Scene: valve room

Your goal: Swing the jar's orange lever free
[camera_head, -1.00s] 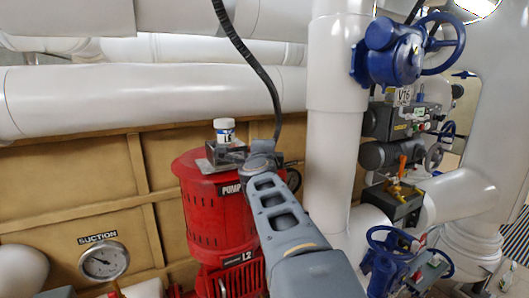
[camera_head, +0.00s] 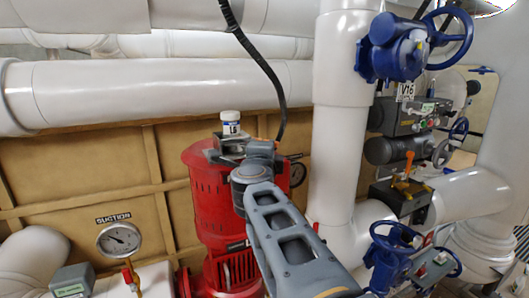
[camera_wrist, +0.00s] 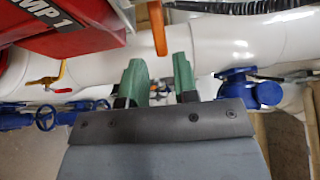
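The small white jar with a blue label (camera_head: 231,125) stands upright on a grey fixture (camera_head: 228,147) on top of the red pump (camera_head: 212,185). In the wrist view an orange lever (camera_wrist: 157,28) hangs down from the top edge, beside the red pump housing (camera_wrist: 60,25). My gripper (camera_wrist: 160,82) has its two green fingers apart with nothing between them. The lever's lower end shows just beyond the gap between the fingertips; I see no clear contact. In the head view my arm hides the gripper and most of that lever; the jar is out of the wrist view.
A thick white vertical pipe (camera_head: 340,130) stands right of the pump. Another orange lever (camera_head: 408,164) sits on a dark box at the right, near blue valve wheels (camera_head: 398,237). A black cable (camera_head: 262,62) hangs behind the jar. A suction gauge (camera_head: 119,240) stands lower left.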

